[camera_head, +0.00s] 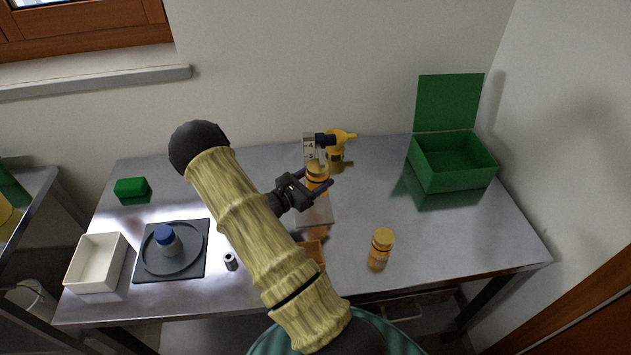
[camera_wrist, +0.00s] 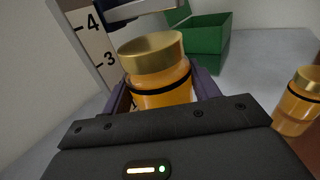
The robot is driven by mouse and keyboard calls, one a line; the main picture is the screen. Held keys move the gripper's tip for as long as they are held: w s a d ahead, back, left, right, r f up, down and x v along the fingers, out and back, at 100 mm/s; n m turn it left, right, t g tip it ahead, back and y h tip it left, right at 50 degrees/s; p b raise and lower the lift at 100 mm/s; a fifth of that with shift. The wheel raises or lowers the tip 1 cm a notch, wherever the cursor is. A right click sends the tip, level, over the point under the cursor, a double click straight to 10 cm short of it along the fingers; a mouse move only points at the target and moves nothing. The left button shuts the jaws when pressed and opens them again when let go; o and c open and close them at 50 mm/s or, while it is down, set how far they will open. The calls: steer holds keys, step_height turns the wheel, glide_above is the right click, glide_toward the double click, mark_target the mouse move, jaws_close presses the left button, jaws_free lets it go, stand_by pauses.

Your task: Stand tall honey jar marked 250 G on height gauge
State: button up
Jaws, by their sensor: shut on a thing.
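A honey jar with a gold lid and orange body (camera_head: 317,170) is between the fingers of my gripper (camera_head: 315,186), which is shut on it. It also shows in the wrist view (camera_wrist: 158,62), roughly upright, with a dark band below its lid. The height gauge (camera_head: 309,146) stands right behind it, its flat base (camera_head: 316,216) on the table. In the wrist view the numbered scale (camera_wrist: 95,45) is just left of the jar, and a dark crosspiece (camera_wrist: 135,10) is above and behind the lid. The jar's bottom and any 250 G mark are hidden.
A second gold-lidded jar (camera_head: 381,248) stands front right. An open green box (camera_head: 455,180) is back right. Left are a white tray (camera_head: 97,264), a dark plate (camera_head: 192,262) bearing a blue-capped jar, and a green block (camera_head: 131,187).

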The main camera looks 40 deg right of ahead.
steer(key=shift+f+b, duration=0.85)
steer(key=shift+f, duration=0.25)
step_height(320, 180, down, 4)
steer(key=b, duration=0.2)
steer(key=shift+s+r+b, duration=0.1)
steer(key=shift+r+b, duration=0.1)
steer(key=shift+b, duration=0.1)
steer(key=shift+f, duration=0.45)
steer(key=shift+f+b, duration=0.55)
steer(key=shift+b, duration=0.15)
steer(key=o, duration=1.4)
steer(key=shift+w+r, duration=0.2)
steer(key=shift+r, duration=0.4)
step_height(320, 180, up, 9)
steer(key=shift+s+b, duration=0.15)
steer(key=shift+b, duration=0.3)
